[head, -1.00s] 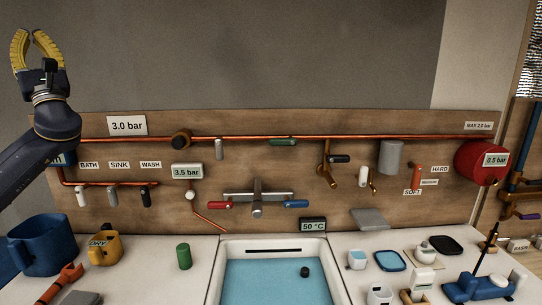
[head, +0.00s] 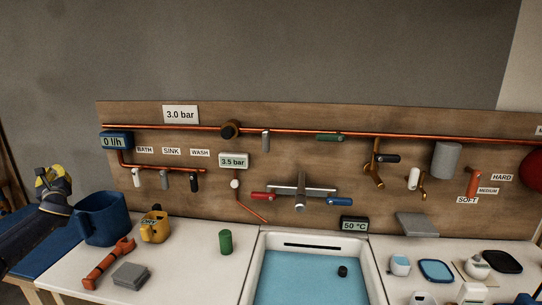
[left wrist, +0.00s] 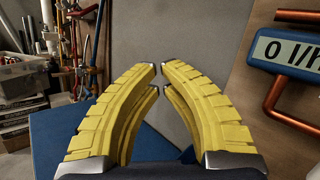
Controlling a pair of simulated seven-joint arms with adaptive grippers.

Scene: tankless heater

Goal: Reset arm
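My left gripper (head: 52,172) is at the far left of the head view, small and partly turned away, beside the blue mug (head: 103,218). In the left wrist view its two yellow curved fingers (left wrist: 157,72) lean toward each other with a narrow gap between the tips and nothing held between them. The blue flow display (head: 116,141) reads 0 l/h; it also shows at the right edge of the left wrist view (left wrist: 290,52). My right gripper is not in view.
A wooden panel (head: 300,115) carries copper pipes, valves and gauges. A water-filled basin (head: 308,275) lies at center.

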